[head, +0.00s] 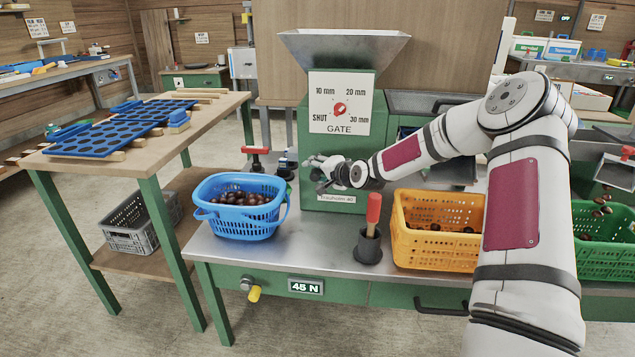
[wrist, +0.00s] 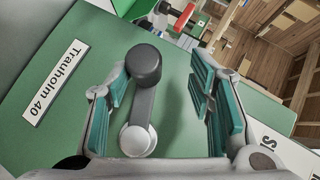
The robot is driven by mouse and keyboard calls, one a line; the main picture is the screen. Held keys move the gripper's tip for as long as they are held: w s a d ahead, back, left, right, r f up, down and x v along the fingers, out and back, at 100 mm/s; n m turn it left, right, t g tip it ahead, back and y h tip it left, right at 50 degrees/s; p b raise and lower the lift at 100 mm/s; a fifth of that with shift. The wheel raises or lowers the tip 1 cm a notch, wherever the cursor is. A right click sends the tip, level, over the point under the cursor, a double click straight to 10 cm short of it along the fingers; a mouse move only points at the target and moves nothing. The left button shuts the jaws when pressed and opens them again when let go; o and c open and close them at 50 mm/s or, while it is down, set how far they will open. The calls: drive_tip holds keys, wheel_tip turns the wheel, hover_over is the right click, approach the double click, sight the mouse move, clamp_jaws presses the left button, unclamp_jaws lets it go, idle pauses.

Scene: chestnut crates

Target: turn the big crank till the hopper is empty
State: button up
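The crank (wrist: 143,98) is a dark grey arm with a black knob and a pale round hub, on the front of the green machine (head: 318,145). My gripper (head: 326,172) is at the machine's lower front, by the "Trauholm 40" label. In the wrist view my gripper (wrist: 160,82) is open, with teal finger pads on both sides of the knob and gaps on each side. In the head view my gripper hides the crank. The steel hopper (head: 343,45) sits on top of the machine; its inside is hidden. The gate dial (head: 339,108) has a red knob.
A blue basket (head: 240,222) of chestnuts stands left on the bench. A red-handled tool in a black cup (head: 369,250) and an orange crate (head: 437,250) with few chestnuts stand right. A green crate (head: 605,262) is far right. A red-handled device (head: 256,157) stands behind the basket.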

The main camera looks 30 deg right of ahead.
sight(318, 174)
wheel_tip(318, 174, up, 6)
idle(0.4)
drive_tip(key=shift+f, duration=0.1)
drive_tip(key=s+d+f+p, duration=0.1)
drive_tip(key=s+f+p, duration=0.2)
drive_tip(key=s, duration=1.1)
drive_tip(key=shift+s+d+f, duration=0.35)
drive_tip(key=shift+f, duration=1.2)
drive_tip(key=shift+p, duration=0.6)
drive_tip(key=shift+a, duration=0.15)
